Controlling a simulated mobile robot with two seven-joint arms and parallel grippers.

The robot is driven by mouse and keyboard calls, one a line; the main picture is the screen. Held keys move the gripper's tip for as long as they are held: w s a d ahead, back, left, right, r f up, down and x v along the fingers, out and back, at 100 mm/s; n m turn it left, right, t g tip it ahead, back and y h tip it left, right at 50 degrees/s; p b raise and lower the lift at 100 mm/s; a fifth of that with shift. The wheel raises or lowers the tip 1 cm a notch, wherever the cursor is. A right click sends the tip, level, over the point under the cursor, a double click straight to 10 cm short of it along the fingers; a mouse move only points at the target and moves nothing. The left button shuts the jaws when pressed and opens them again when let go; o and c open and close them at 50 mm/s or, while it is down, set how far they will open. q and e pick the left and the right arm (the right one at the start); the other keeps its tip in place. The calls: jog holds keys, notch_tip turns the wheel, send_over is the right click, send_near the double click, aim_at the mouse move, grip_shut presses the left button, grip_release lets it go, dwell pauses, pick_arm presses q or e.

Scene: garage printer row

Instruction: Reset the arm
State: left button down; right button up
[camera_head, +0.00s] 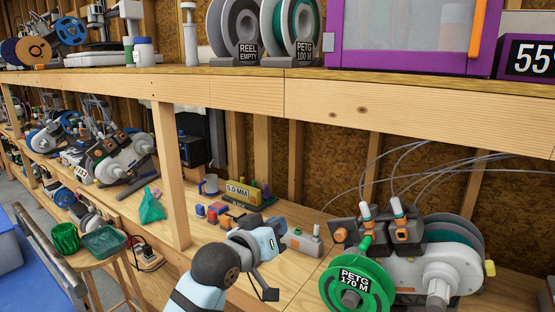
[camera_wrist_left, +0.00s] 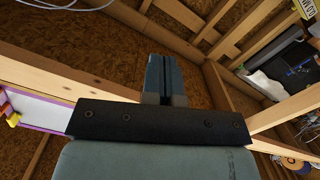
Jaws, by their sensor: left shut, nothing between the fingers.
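My left gripper (camera_head: 279,226) is in front of the workbench, below the upper shelf, with its pale blue wrist bent toward the back wall. In the left wrist view its two grey fingers (camera_wrist_left: 165,78) are together with nothing between them. My right gripper shows in neither view.
A green filament spool (camera_head: 368,268) and a printing machine (camera_head: 410,275) stand close on the right. Small coloured blocks (camera_head: 215,212) lie left of the gripper. The shelf edge (camera_head: 330,98) and a wooden post (camera_head: 168,170) bound the space. A stool (camera_head: 103,262) stands left.

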pick_arm(q)
jog(key=s+a+f+y+p, duration=0.1)
jog(key=s+a+f, duration=0.1)
jog(key=f, duration=0.3)
jog(key=s+a+f+n+y, duration=0.1)
jog(key=s+a+f, duration=0.15)
jog(key=f, duration=0.35)
jog(key=s+a+f+y+p, duration=0.1)
jog(key=a+f, duration=0.2)
jog(key=f, duration=0.2)
jog(key=s+a+f+g+y+p, duration=0.1)
jog(key=s+a+f, duration=0.3)
jog(key=s+f, duration=0.3)
jog(key=s+a+f+g+y, duration=0.1)
jog(key=s+a+f, duration=0.3)
jog(key=s, duration=0.5)
jog(key=s+a+f+m+y+p, duration=0.1)
jog(key=s+a+f, duration=0.3)
jog(key=s+f, duration=0.4)
jog(key=shift+s+f+g+y+p, duration=0.3)
jog(key=shift+s+f+g+y, duration=0.1)
jog(key=shift+f, duration=0.4)
